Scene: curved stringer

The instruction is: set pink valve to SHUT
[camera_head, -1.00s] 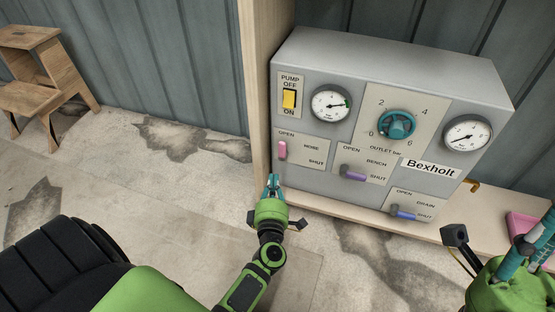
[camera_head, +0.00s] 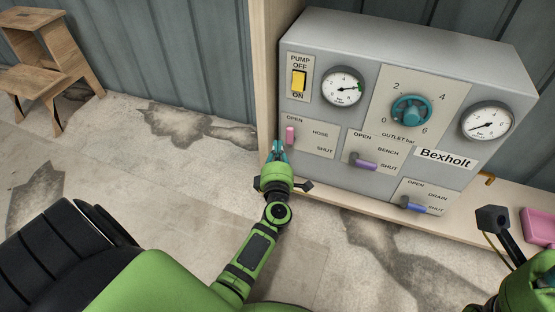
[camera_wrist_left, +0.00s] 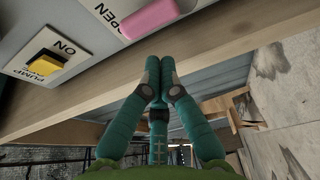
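The pink valve handle (camera_head: 290,135) is on the HOSE plate at the left of the grey Bexholt panel. It stands upright, at the OPEN end; the SHUT label is to its lower right. In the left wrist view the pink handle (camera_wrist_left: 150,17) lies just beyond the fingertips, beside the OPEN label. My left gripper (camera_head: 279,148) is just left of and below the handle, with its teal fingers together and nothing seen between them. In the wrist view its fingertips (camera_wrist_left: 158,66) look apart from the handle. My right gripper is mostly cut off at the lower right.
The panel also carries a yellow pump switch (camera_head: 299,81), a teal outlet knob (camera_head: 411,110), a purple BENCH handle (camera_head: 364,165) and a blue DRAIN handle (camera_head: 412,204). A wooden post (camera_head: 272,60) stands close left of the panel. A pink tray (camera_head: 540,228) is at the right.

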